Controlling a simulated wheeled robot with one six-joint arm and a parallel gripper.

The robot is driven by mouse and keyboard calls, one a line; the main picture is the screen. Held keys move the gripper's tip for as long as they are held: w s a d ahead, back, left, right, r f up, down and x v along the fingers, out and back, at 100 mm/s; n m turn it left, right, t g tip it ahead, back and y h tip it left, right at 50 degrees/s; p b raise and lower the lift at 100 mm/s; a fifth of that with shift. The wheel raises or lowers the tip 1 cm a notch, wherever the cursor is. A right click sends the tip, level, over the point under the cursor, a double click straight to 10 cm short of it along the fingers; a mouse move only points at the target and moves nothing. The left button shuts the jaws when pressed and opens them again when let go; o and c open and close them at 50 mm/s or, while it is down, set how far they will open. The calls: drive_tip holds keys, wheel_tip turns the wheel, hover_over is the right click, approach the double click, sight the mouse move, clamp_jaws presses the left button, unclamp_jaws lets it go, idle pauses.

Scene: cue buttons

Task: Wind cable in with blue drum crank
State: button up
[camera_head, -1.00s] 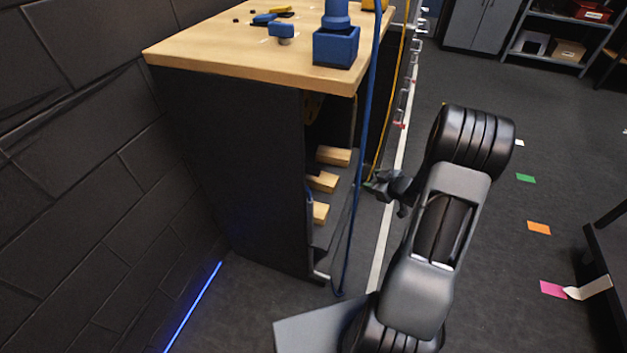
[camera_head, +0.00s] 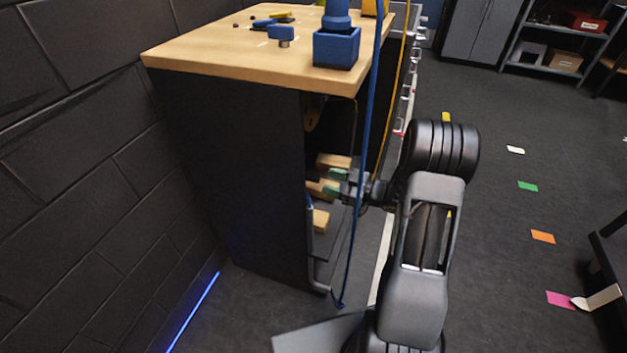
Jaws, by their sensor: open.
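A blue cable (camera_head: 368,130) hangs from the top edge of the picture, past the right side of the bench, and loops near the floor. A blue box-shaped block with a round post (camera_head: 336,47) stands at the bench's near right corner. I cannot tell which part is the blue drum crank. My gripper (camera_head: 335,186) is open, with green fingertips, at the bench's open side among wooden blocks. The upper block (camera_head: 333,161) is just above the fingers and the lower block (camera_head: 321,219) is below them. The blue cable passes close to the gripper; contact is unclear.
The wooden bench top (camera_head: 215,62) holds a smaller blue piece (camera_head: 281,33) and small parts. A yellow cable (camera_head: 390,95) hangs behind the blue one. A dark brick wall (camera_head: 80,170) stands at left. Floor at right is open, with coloured markers (camera_head: 528,186).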

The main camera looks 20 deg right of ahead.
sight(314, 177)
drive_tip(key=shift+b+x, duration=0.55)
drive_tip(key=shift+x, duration=2.35)
clamp_jaws()
